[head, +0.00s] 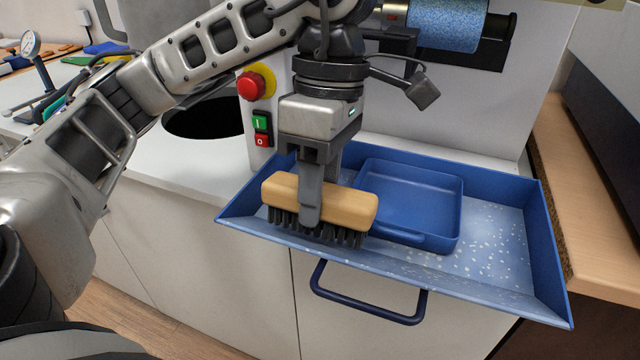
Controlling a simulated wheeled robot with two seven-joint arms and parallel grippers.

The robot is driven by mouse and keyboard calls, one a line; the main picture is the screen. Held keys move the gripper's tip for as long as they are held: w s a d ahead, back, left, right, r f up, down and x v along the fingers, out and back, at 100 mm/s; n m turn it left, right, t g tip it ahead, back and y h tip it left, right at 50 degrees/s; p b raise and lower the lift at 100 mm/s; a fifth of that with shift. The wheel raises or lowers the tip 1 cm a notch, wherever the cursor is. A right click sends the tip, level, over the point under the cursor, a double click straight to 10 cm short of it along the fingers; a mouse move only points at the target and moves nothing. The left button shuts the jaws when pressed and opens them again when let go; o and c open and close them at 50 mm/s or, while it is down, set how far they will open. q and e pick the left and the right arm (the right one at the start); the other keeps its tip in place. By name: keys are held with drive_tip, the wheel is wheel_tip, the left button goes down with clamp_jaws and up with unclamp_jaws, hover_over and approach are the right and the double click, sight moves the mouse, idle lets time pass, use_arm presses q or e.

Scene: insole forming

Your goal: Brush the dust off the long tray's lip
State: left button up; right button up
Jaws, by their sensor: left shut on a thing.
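The long blue tray (545,240) juts out from the machine's front, with its lip (440,283) along the near side. Pale dust specks (490,250) lie on the tray floor at the right, and a whitish film shows along the lip. My left gripper (310,215) is shut on a wooden brush (350,207) with dark bristles pointing down. The brush is over the left part of the tray near the lip; whether the bristles touch it I cannot tell. My right gripper is not in view.
A smaller blue bin (415,195) sits inside the tray, right of the brush. A dark handle (365,308) hangs below the lip. A red stop button (251,86) is behind my left arm. A wooden bench (585,210) borders the right.

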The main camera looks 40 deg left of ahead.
sight(358, 196)
use_arm(q)
drive_tip(key=shift+f+b, duration=0.45)
drive_tip(key=shift+f, duration=0.15)
drive_tip(key=shift+w+d+r, duration=0.1)
drive_tip(key=shift+w+d, duration=0.15)
drive_tip(key=shift+d, duration=0.75)
drive_tip(key=shift+w+d+r, duration=0.1)
drive_tip(key=shift+w+d, duration=0.15)
drive_tip(key=shift+d, duration=0.7)
drive_tip(key=shift+f, duration=0.25)
drive_tip(key=shift+s+a, duration=0.25)
drive_tip(key=shift+a, duration=0.7)
drive_tip(key=shift+s+a, duration=0.25)
drive_tip(key=shift+a, duration=0.7)
drive_tip(key=shift+f, duration=0.1)
